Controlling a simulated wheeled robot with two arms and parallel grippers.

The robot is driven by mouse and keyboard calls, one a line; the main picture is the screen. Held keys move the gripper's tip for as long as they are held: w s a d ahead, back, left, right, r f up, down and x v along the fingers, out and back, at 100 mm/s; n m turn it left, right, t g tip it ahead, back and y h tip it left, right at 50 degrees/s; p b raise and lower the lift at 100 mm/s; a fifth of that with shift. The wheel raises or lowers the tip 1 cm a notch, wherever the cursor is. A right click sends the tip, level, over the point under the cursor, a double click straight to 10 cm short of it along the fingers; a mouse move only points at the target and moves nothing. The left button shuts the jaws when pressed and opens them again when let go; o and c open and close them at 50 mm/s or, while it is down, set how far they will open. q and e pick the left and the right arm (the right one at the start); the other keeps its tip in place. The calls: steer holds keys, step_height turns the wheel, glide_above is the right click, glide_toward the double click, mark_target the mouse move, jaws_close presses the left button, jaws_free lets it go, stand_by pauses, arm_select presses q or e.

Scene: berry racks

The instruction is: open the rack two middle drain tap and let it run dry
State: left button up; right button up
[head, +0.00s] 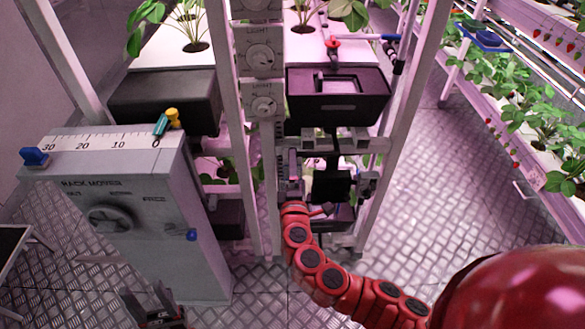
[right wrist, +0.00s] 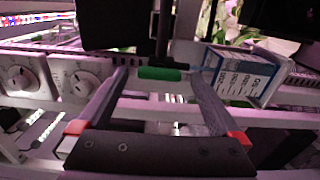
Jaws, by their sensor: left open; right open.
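In the right wrist view a green handle (right wrist: 162,73) lies crosswise at the lower end of a black vertical pipe; it looks like the drain tap. My right gripper (right wrist: 158,78) is open, with its grey fingers on either side of the green handle and a gap at each side. I cannot tell whether the handle is turned. In the head view my right arm reaches in low at the rack (head: 258,150), and its fingers and the green handle cannot be made out. My left gripper (head: 155,316) is open and empty at the bottom edge, below the grey cabinet.
A clear box with a printed scale (right wrist: 243,76) stands right of the green handle. Dials (right wrist: 75,80) are at its left. The grey rack mover cabinet (head: 120,235) stands left of the rack. Black trays (head: 337,108) hang above my right arm. The floor at right is clear.

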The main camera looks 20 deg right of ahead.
steer(key=v, duration=1.6)
steer(key=shift+s+p, duration=0.3)
steer(key=shift+s, duration=0.05)
steer(key=shift+a, duration=0.1)
